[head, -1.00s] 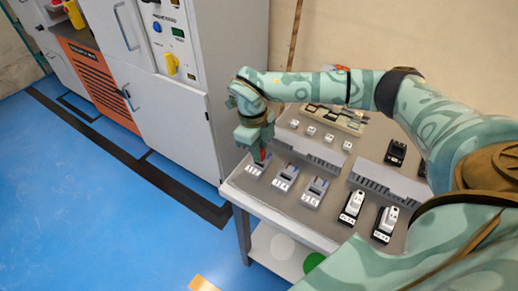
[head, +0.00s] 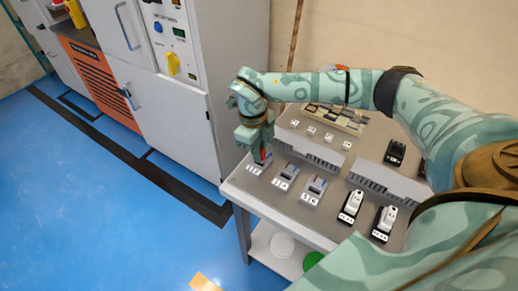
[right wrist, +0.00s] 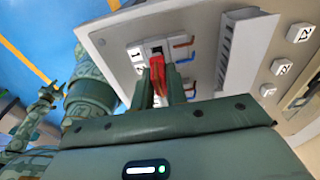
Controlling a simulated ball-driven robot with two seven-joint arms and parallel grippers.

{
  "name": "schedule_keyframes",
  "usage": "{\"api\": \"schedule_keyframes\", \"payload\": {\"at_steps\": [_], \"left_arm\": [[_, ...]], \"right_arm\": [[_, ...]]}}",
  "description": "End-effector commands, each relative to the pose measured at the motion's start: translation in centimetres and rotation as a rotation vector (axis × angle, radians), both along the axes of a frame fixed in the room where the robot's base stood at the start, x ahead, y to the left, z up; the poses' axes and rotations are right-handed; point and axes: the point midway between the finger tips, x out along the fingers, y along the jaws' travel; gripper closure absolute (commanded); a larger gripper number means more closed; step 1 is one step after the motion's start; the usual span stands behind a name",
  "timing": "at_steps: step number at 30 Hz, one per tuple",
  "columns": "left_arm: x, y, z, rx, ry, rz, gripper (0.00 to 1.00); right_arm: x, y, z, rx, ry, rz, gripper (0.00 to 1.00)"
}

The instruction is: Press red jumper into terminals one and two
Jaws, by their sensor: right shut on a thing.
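My right gripper (head: 262,152) is over the leftmost terminal block (head: 255,169) at the front left of the panel. It is shut on the red jumper (right wrist: 157,76), whose upper part shows between the two fingers in the right wrist view. The jumper's far end is at the block, which shows in the right wrist view (right wrist: 155,45) with a label reading 1. I cannot tell how deep the jumper sits, and the fingers hide part of the block. A green hand-like part at the left of the right wrist view seems to be my left gripper (right wrist: 47,93), too small to read.
Two similar blocks, labelled 3 4 (head: 285,176) and 5 6 (head: 314,189), stand to the right. A grey slotted duct (head: 318,153) runs behind them. Black-and-white devices (head: 351,206) stand at the front right. A grey cabinet (head: 180,105) stands left of the table.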

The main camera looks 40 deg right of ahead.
Motion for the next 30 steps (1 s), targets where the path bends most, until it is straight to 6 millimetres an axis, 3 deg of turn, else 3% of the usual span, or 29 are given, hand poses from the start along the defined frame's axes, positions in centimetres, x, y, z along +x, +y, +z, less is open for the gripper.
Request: {"api": "schedule_keyframes", "payload": {"at_steps": [9,30], "left_arm": [[0.2,0.0,0.7,-0.001,-0.005,0.0,0.64],[0.1,0.0,0.3,-0.001,-0.002,-0.001,0.64]], "right_arm": [[0.0,0.0,0.1,0.0,0.0,0.0,1.0],[0.0,0.0,-0.9,0.0,0.0,0.0,1.0]]}}
